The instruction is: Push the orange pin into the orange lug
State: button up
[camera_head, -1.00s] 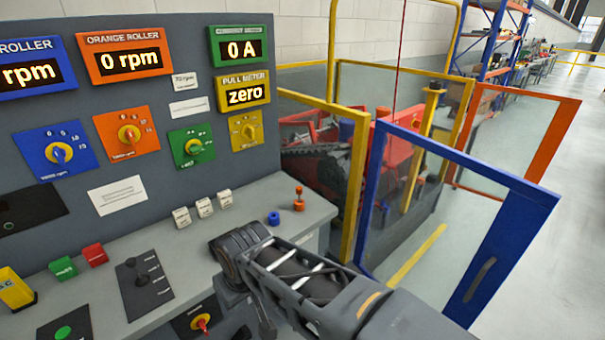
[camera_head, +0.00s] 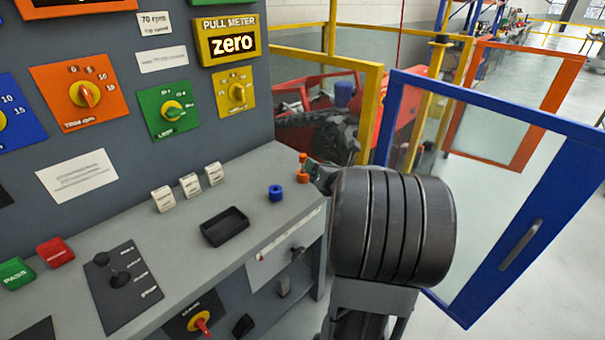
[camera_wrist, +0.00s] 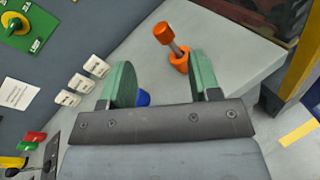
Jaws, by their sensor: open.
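The orange pin (camera_head: 303,159) stands at the far right end of the grey console top, over the orange lug (camera_head: 303,177). In the wrist view the pin (camera_wrist: 164,33) shows an orange head and a bare grey shank that leads down to the orange lug (camera_wrist: 180,62). How deep the shank sits cannot be told. My gripper (camera_wrist: 159,66) is open, with its two green fingers spread and nothing seen between them. The pin and lug lie beyond the fingertips, nearer the right finger. In the head view my arm hides most of the gripper.
A blue lug (camera_head: 275,193) stands left of the orange one; in the wrist view it is partly hidden behind the left finger. A black tray (camera_head: 225,227) and white switches (camera_head: 189,186) are on the console (camera_head: 170,240). A blue-framed gate (camera_head: 480,115) stands to the right.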

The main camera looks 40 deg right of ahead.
aim_at(305, 157)
jog(key=w+n, duration=0.2)
jog(key=w+d+f+n+t+y, duration=0.1)
jog(key=w+n, duration=0.1)
jog(key=w+n+y, duration=0.1)
jog(key=w+n, duration=0.1)
jog(key=shift+w+d+f+t, duration=0.1)
jog(key=shift+d+f+t, duration=0.25)
jog(key=shift+f+t, duration=0.05)
jog(key=shift+w+p, duration=0.7)
jog(key=shift+w, duration=2.15)
jog(key=shift+c, duration=0.5)
jog(key=c, duration=1)
jog(key=shift+o, duration=0.2)
jog(key=shift+r, duration=0.15)
